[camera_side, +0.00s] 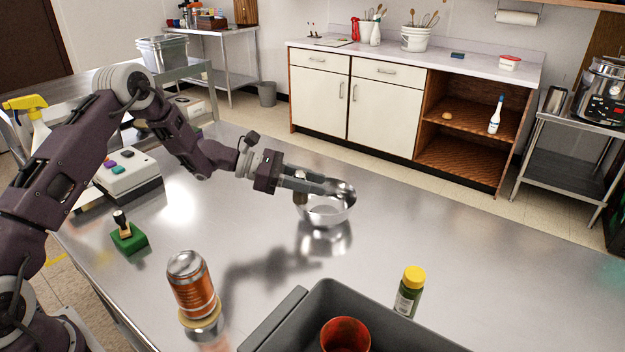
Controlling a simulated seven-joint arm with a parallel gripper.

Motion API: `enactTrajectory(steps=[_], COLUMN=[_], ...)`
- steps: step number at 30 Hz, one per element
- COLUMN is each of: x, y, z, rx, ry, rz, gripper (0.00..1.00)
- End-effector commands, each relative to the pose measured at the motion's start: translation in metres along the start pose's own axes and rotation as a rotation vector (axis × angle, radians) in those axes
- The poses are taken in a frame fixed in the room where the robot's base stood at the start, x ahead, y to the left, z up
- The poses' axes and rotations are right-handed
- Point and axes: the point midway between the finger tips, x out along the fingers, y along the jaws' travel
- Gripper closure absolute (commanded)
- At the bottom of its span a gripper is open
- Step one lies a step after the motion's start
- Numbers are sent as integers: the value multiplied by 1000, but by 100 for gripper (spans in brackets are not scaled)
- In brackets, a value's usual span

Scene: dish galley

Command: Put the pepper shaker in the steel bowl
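The steel bowl (338,213) stands upright on the steel table, in the middle of the view. My gripper (312,183) reaches in from the left, its fingers level over the bowl's left side. It is shut on a small brownish shaker with a greyish top, which I take for the pepper shaker (300,198). The shaker is upright and hangs at the bowl's left rim. I cannot tell whether it is inside or just in front of the rim, or whether it touches the bowl.
A grey bin (290,318) with a red cup (345,336) is at the front. A yellow-capped green bottle (409,293) stands behind it. An orange can (191,286) and a green-based stamp (129,238) are at left. The table right of the bowl is clear.

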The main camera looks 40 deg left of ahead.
Motion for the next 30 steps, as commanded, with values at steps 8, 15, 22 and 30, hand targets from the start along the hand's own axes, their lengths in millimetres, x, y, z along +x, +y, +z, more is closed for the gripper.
enactTrajectory(steps=[8, 15, 22, 30], x=[0, -4, -71, -119], y=[0, 0, 1, 0], z=[0, 14, 10, 11], rx=[0, 3, -1, 0], ry=[0, 0, 1, 1], rz=[0, 1, 6, 1], gripper=[46, 46, 46, 46])
